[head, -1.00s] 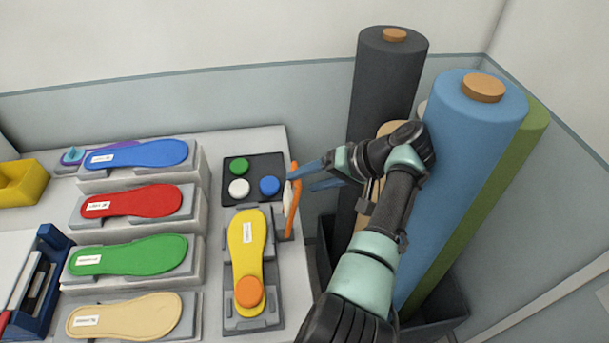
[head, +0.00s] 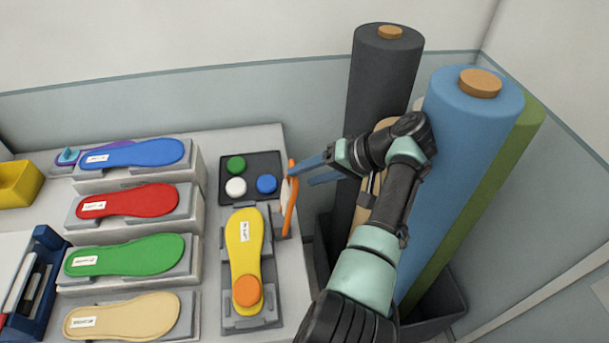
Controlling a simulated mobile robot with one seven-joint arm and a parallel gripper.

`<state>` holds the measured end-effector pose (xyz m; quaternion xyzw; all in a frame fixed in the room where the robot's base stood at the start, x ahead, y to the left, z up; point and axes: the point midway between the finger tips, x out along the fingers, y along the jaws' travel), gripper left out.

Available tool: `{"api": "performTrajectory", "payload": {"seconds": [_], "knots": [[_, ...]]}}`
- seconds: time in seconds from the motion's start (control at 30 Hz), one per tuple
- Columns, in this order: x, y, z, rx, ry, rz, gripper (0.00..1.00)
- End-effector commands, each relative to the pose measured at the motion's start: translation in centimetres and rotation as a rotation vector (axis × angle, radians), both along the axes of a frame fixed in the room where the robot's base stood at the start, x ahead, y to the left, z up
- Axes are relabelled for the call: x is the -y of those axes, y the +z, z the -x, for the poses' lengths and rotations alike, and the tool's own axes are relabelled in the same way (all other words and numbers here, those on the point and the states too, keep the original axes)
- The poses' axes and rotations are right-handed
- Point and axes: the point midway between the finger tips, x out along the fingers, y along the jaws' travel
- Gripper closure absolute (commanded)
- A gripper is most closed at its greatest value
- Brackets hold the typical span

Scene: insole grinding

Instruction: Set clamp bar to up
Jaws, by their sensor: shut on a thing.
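The clamp bar (head: 291,205) is a thin orange bar standing upright at the right side of the grey insole fixture (head: 230,322). A yellow insole (head: 243,238) lies in the fixture, with an orange round piece (head: 247,291) on its lower end. My gripper (head: 299,173) comes in from the right with its blue fingers pointing left. Its fingertips reach the upper part of the bar and are shut on it. The exact contact is too small to see, and part of the far finger is hidden.
A dark panel (head: 262,192) with green, white and blue buttons sits behind the fixture. Blue, red, green and tan insoles lie on stepped stands (head: 186,163) to the left. Tall black (head: 372,90) and blue (head: 465,150) rolls stand in a dark bin (head: 440,312) close beside my arm.

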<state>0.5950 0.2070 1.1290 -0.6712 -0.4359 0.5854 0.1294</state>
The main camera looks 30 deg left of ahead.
Motion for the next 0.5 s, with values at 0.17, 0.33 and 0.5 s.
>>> {"api": "performTrajectory", "payload": {"seconds": [0.17,0.33,0.5], "knots": [[3.4,2.3,-0.6,0.009,-0.017,0.007,0.7],[5.9,4.9,-0.6,0.007,-0.01,0.005,0.7],[7.8,7.1,-0.5,0.004,-0.005,0.006,0.7]]}}
